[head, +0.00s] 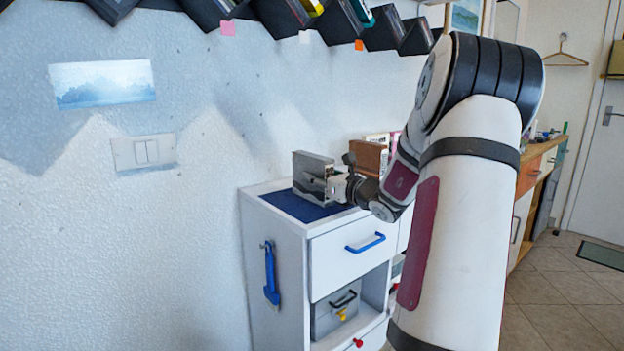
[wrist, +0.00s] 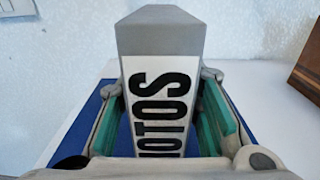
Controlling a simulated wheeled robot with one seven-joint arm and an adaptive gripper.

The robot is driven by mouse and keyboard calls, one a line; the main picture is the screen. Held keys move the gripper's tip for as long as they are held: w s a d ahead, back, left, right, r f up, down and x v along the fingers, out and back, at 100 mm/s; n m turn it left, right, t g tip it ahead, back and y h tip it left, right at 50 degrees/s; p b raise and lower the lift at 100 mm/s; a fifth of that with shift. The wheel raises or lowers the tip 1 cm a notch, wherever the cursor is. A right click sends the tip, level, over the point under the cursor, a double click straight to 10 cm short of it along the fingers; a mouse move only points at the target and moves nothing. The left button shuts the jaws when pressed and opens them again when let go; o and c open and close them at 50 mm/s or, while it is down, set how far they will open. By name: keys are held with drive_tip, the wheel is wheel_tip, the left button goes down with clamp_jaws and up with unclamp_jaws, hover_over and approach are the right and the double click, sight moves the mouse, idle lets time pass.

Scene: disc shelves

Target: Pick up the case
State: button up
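The case is a grey box with a pale spine lettered in black, partly readable as "OTOS". It stands upright on the blue top of a white cabinet in the head view (head: 313,177), and its spine faces the camera in the wrist view (wrist: 160,75). My gripper (head: 334,187) reaches it from the right in the head view. In the wrist view my gripper (wrist: 162,92) has one green-padded finger on each side of the case. The fingers are apart, with narrow gaps beside the spine. The fingertips and the lower spine are partly hidden.
A brown wooden block (head: 368,157) stands close to the right of the case. The white cabinet (head: 278,260) has a blue-handled drawer and a grey box (head: 335,312) on a lower shelf. Tilted dark shelves (head: 285,17) hang above. The wall is close behind.

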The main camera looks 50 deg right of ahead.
clamp_jaws()
